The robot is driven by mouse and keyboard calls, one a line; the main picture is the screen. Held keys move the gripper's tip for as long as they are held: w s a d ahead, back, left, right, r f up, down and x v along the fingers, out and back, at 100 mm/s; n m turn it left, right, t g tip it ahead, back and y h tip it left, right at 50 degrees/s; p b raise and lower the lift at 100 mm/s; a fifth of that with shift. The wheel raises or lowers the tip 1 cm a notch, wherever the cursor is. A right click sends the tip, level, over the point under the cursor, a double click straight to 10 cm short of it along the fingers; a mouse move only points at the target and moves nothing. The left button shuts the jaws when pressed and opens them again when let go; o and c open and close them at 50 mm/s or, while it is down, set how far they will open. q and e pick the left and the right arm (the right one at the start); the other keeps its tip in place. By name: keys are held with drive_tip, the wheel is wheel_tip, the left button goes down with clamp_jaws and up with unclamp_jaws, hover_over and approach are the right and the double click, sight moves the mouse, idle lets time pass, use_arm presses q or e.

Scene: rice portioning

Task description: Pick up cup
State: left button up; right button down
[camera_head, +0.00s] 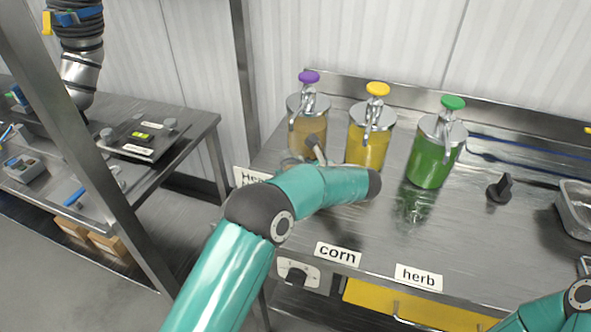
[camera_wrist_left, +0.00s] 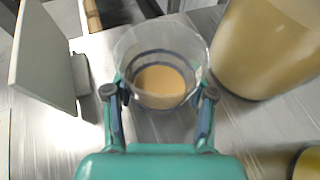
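A clear cup (camera_wrist_left: 160,45) with tan liquid in its bottom stands in the middle of the left wrist view. In the head view a faint clear shape that may be the cup (camera_head: 290,163) shows in front of the purple-topped dispenser. My left gripper (camera_wrist_left: 160,97) has one finger on each side of the cup, with the pads close to its wall; whether they press on it I cannot tell. In the head view my left gripper (camera_head: 317,150) is mostly hidden behind my teal wrist. Of my right arm only a teal part shows at the bottom right; its gripper is out of view.
Behind the cup stand pump dispensers with a purple top (camera_head: 309,77), a yellow top (camera_head: 377,89) and a green top (camera_head: 453,103). The tan dispenser (camera_wrist_left: 265,50) is close to the cup's right in the wrist view. A metal tray (camera_head: 572,212) sits at the right.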

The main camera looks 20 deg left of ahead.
use_arm(q)
drive_tip(key=c, duration=0.4)
drive_tip(key=shift+o, duration=0.2)
drive_tip(key=shift+r, duration=0.2)
